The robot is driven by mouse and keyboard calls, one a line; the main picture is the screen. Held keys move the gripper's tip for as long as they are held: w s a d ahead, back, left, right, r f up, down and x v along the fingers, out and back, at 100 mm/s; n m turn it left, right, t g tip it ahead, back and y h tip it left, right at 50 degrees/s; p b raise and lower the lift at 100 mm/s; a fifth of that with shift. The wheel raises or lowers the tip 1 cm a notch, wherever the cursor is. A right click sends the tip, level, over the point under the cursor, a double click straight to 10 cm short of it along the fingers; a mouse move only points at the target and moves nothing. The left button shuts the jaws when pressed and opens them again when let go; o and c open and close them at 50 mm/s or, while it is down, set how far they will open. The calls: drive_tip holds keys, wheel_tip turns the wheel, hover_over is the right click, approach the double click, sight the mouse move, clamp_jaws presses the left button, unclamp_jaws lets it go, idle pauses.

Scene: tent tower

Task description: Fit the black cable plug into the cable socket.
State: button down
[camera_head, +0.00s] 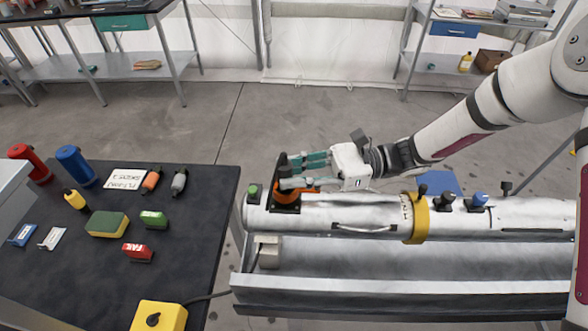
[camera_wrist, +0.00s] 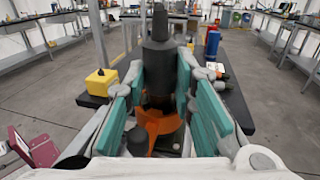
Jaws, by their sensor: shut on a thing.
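In the wrist view the black cable plug (camera_wrist: 158,88) stands upright between the teal pads of my gripper (camera_wrist: 160,72), which is shut on it. A narrower dark neck rises from its top. An orange collar (camera_head: 308,191) on a black square base (camera_head: 287,207), seemingly the cable socket, lies directly below the fingers. The orange part also shows in the wrist view (camera_wrist: 160,122). The plug's lower end is hidden; I cannot tell whether it is seated.
The silver tube (camera_head: 345,216) lies along a metal trough (camera_head: 400,295). A green-capped fitting (camera_head: 254,192) stands left of the orange collar. A yellow clamp (camera_head: 414,225) and a blue-topped fitting (camera_head: 479,199) sit farther right. A dark table (camera_head: 190,235) with several small items stands left.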

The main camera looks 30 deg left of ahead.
drive_tip(key=shift+f, duration=0.4)
drive_tip(key=c, duration=1.3)
unclamp_jaws()
drive_tip(key=v, duration=0.7)
drive_tip(key=shift+w+d, duration=0.2)
